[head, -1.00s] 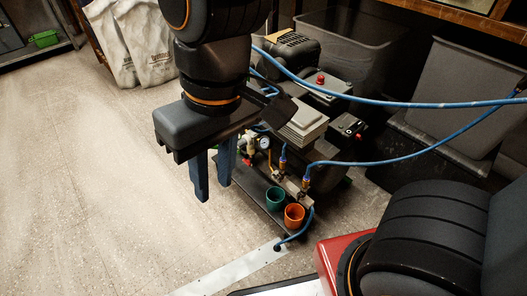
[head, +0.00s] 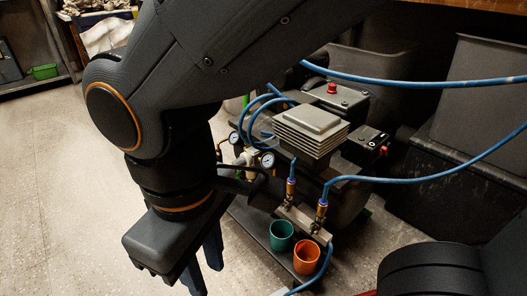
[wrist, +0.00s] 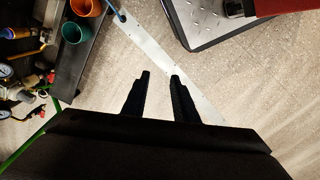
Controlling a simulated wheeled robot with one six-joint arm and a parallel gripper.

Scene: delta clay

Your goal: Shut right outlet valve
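The compressor (head: 310,135) stands right of the arm, with a pale manifold block (head: 303,222) low at its front. The right outlet (head: 322,211) is a brass and blue fitting with a blue hose; its valve handle is too small to make out. The left outlet (head: 291,187) is a similar fitting beside it. My gripper (head: 203,266) is left of and in front of the manifold, apart from it, pointing down. In the wrist view my gripper (wrist: 160,82) has its two fingers apart over bare floor, with nothing between them.
A teal cup (head: 281,235) and an orange cup (head: 307,257) stand in front of the outlets. Two gauges (head: 267,159) sit left of the manifold. Blue hoses (head: 430,177) cross to the right. Grey bins (head: 460,125) stand behind. Floor at left is clear.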

